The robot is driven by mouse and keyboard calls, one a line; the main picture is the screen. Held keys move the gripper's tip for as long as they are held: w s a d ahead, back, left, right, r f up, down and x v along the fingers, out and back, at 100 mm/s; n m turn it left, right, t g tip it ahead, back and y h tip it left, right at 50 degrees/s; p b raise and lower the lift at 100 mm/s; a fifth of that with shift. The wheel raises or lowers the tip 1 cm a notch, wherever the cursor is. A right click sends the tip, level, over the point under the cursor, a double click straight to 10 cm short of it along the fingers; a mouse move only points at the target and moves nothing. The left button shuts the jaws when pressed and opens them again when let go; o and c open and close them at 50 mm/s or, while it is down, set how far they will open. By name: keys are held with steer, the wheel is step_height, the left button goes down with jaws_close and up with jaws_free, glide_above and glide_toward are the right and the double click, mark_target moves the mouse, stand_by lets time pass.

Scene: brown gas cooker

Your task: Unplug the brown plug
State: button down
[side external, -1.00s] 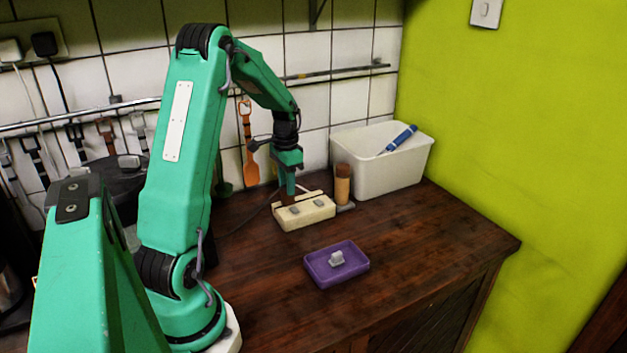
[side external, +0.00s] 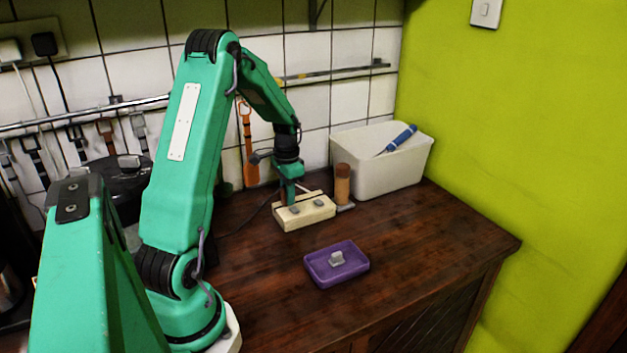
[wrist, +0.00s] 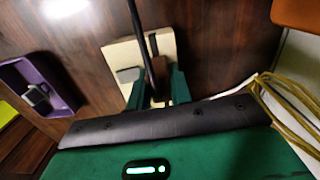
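The cream power strip (side external: 310,217) lies on the wooden counter, with grey parts on its top. My gripper (side external: 289,197) is down at the strip's left end. In the wrist view, the brown plug (wrist: 159,68) stands at the strip (wrist: 120,53) between the two green fingers of my gripper (wrist: 159,82). The fingers look open, with a narrow gap on the left side of the plug; contact on the right is unclear. A dark cable passes in front of the strip in the wrist view. The plug is mostly hidden by the gripper in the side view.
A purple tray (side external: 322,281) with a grey piece in it sits in front of the strip. A brown cylinder (side external: 342,183) and a white bin (side external: 378,176) with a blue item stand to the right. An orange utensil (side external: 247,150) hangs behind. The right counter is clear.

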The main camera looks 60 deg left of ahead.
steer(key=shift+r, duration=0.2)
steer(key=shift+a+r, duration=0.1)
steer(key=shift+r, duration=0.65)
steer(key=shift+r, duration=1)
steer(key=shift+r, duration=1.35)
